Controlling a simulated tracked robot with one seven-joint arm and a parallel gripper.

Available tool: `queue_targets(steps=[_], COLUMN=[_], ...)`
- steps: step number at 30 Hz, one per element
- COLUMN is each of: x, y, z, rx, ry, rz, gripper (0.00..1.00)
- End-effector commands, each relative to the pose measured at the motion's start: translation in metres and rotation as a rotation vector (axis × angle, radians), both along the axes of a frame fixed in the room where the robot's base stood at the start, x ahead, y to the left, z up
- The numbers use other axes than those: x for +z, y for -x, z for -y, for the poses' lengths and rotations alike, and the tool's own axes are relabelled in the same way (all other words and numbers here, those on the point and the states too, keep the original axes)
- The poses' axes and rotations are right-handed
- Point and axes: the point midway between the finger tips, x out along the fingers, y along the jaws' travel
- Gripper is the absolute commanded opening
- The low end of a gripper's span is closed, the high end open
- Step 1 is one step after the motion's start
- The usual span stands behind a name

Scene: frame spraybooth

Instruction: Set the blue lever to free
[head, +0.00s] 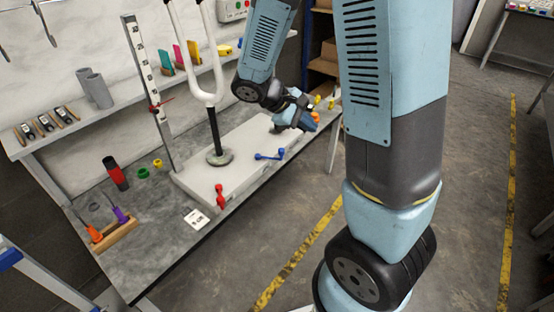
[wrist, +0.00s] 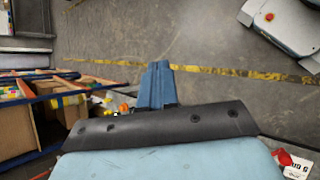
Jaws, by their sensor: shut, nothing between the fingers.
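The blue lever (head: 269,156) is on the front side of the pale base block (head: 203,186) on the bench. It lies roughly sideways, with a round knob at its right end. A red lever (head: 220,196) is on the same block further left and nearer. My gripper (head: 308,124) is up and to the right of the blue lever, near the block's far right end, and apart from the lever. Its blue fingers (wrist: 155,84) are together and empty in the wrist view. The blue lever does not show in the wrist view, where the red lever (wrist: 284,158) shows at the lower right.
A white fork (head: 208,97) stands upright on a post from the block. A ruler stand (head: 150,95) is behind it. A small printed card (head: 196,218) lies by the red lever. A tool holder (head: 115,234) is at the near left. The floor before the bench is clear.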

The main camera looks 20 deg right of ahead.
Motion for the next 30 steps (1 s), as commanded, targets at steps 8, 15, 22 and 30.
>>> queue_targets(steps=[8,15,22,30], x=[-0.05,-0.095,-0.141,-0.201], y=[-0.032,-0.057,-0.077,-0.093], z=[-0.013,-0.028,-0.048,-0.074], rx=[0.195,0.382,0.578,0.828], ry=[0.22,0.405,0.577,0.767], rz=[-0.121,-0.208,-0.278,-0.348], gripper=[0.0,0.0,0.0,0.0])
